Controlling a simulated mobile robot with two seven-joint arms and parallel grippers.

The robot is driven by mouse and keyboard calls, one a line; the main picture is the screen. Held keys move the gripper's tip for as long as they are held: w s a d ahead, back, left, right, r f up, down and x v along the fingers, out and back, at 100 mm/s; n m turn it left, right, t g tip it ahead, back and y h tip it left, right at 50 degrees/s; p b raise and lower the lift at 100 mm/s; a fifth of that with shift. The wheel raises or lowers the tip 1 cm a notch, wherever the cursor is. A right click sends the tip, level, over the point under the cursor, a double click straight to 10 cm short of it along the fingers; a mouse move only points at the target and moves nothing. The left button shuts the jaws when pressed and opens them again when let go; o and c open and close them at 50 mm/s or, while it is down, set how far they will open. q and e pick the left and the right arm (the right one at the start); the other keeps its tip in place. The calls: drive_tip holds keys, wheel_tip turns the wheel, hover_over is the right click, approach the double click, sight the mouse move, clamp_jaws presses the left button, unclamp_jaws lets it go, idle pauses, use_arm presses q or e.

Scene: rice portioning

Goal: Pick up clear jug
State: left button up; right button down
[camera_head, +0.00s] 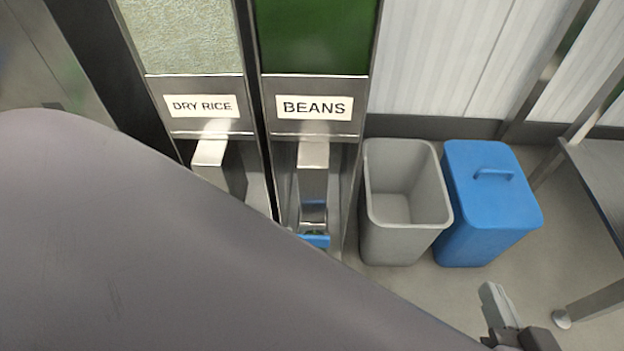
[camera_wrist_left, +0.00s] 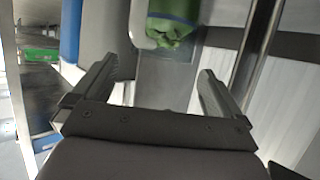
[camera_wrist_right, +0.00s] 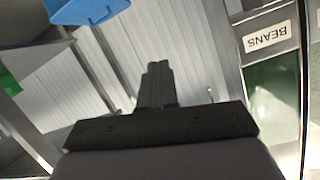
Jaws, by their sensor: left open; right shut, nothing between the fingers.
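In the left wrist view, a container with a pale rounded edge or handle and green matter (camera_wrist_left: 175,28) shows at the top. It may be the clear jug, but it is cut off and I cannot be sure. My left gripper (camera_wrist_left: 158,75) is open, and this container is beyond its fingertips, roughly between them in the picture. In the head view my large grey arm hides the left gripper. No clear jug can be made out in the head view. My right gripper (camera_head: 500,305) is shut and empty at the lower right; its closed fingers show in the right wrist view (camera_wrist_right: 157,82).
Dispensers labelled DRY RICE (camera_head: 202,106) and BEANS (camera_head: 314,107) stand at the back. A small blue piece (camera_head: 315,240) shows under the beans chute. An open grey bin (camera_head: 400,245) and a lidded blue bin (camera_head: 490,220) stand to their right. A metal table (camera_head: 605,165) is at the right edge.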

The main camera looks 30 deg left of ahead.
use_arm(q)
drive_tip(key=b+x, duration=0.2)
drive_tip(key=x, duration=0.2)
drive_tip(key=shift+w+f, duration=0.15)
drive_tip(key=shift+w, duration=0.05)
use_arm(e)
drive_tip(key=shift+s+d+n+t+h, duration=0.2)
drive_tip(key=shift+d+n+t+h, duration=0.15)
drive_tip(key=shift+d+t, duration=0.35)
drive_tip(key=shift+d, duration=0.1)
use_arm(q)
drive_tip(key=c, duration=1.6)
drive_tip(key=shift+c, duration=0.2)
use_arm(e)
drive_tip(key=shift+r, duration=0.1)
